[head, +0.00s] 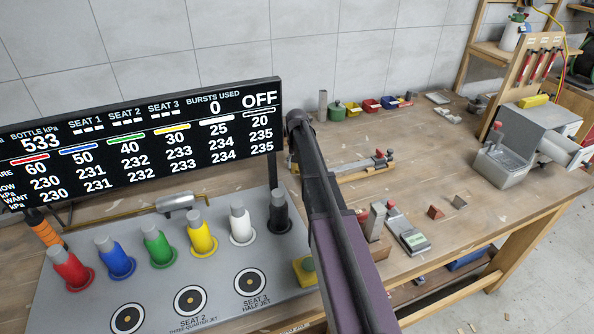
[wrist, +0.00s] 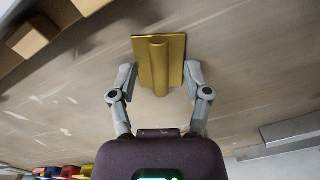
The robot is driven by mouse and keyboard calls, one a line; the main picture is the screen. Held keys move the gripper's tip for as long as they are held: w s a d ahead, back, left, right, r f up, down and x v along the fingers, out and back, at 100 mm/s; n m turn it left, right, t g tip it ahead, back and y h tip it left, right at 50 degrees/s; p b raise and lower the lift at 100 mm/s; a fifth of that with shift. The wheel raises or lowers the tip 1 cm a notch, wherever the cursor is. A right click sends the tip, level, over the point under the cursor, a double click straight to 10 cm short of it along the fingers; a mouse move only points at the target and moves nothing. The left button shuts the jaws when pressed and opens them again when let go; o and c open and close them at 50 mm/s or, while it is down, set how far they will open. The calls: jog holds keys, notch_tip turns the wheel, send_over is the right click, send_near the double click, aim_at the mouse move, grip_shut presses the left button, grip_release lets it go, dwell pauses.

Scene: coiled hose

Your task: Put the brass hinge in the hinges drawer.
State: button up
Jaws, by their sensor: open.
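A brass hinge (wrist: 173,62) lies on the wooden surface in the wrist view, with its round barrel pointing toward my gripper. My gripper (wrist: 160,77) is open, with one finger on each side of the hinge's near part. The fingertips appear very close to its edges; I cannot tell whether they touch. In the head view my dark arm crosses the middle, and I cannot make out the gripper or the hinge. I cannot identify the hinges drawer in either view.
A display board (head: 140,140) stands at left above colored cylinders on a grey panel. Small colored bins (head: 370,105) sit at the bench's back. A grey box unit (head: 535,130) stands at right. The right-middle bench (head: 450,160) is mostly clear.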

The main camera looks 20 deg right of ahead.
dwell(0.5)
grip_shut()
jog(key=shift+r, duration=0.15)
notch_tip(320, 180, up, 10)
jog(key=p, duration=1)
dwell(0.8)
